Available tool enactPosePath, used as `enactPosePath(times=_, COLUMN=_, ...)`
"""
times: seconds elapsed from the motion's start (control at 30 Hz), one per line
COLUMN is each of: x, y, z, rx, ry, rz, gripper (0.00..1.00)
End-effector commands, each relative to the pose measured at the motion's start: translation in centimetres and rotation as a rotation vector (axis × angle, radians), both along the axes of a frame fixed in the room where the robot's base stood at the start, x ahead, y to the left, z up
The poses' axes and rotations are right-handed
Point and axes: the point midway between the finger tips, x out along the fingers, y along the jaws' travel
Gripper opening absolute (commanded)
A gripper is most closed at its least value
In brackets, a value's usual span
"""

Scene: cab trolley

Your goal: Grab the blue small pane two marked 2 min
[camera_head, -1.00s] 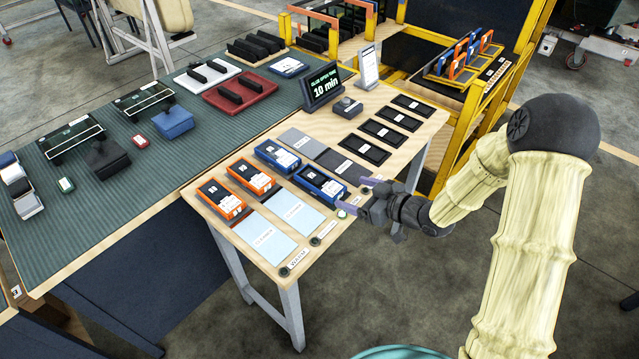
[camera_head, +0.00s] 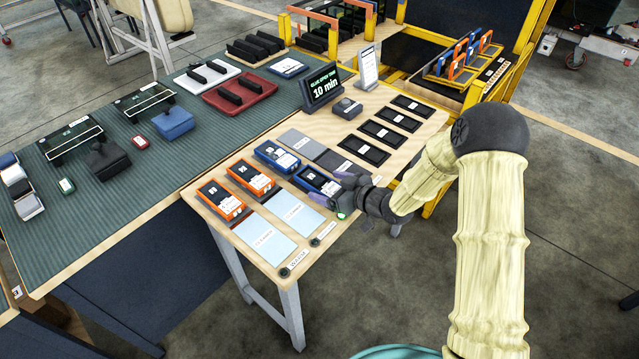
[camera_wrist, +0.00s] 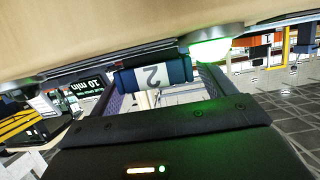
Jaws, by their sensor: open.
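Two blue small panes with white labels lie on the wooden bench top: a nearer one (camera_head: 316,180) and one farther back (camera_head: 277,157). My gripper (camera_head: 345,196) is open at the right end of the nearer blue pane. In the wrist view a blue pane (camera_wrist: 181,70) with a white label marked 2 shows ahead, between the open fingers (camera_wrist: 160,88). I cannot tell whether the fingers touch it. The "2 min" wording is too small to read. My gripper hides part of the pane's right end in the head view.
Two orange panes (camera_head: 221,199) lie left of the blue ones. Pale blue mats (camera_head: 265,237) lie in front. A "10 min" display (camera_head: 321,86) and black pads (camera_head: 380,133) are farther back. A green-lit round button (camera_wrist: 212,48) sits close to my right finger.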

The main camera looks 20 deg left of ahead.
Motion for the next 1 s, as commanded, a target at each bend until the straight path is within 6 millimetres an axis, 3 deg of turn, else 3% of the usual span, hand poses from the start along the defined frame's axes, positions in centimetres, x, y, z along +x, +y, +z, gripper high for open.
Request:
enactPosePath(times=0.17, x=0.8, y=1.8, z=-0.7, rx=0.001, ry=0.000, rz=0.000, gripper=0.82)
enactPosePath(times=0.7, x=0.7, y=2.2, z=-0.8, rx=0.001, ry=0.000, rz=0.003, gripper=0.82)
enactPosePath(times=1.0, x=0.8, y=1.9, z=-0.8, rx=0.000, ry=0.001, rz=-0.001, gripper=0.28)
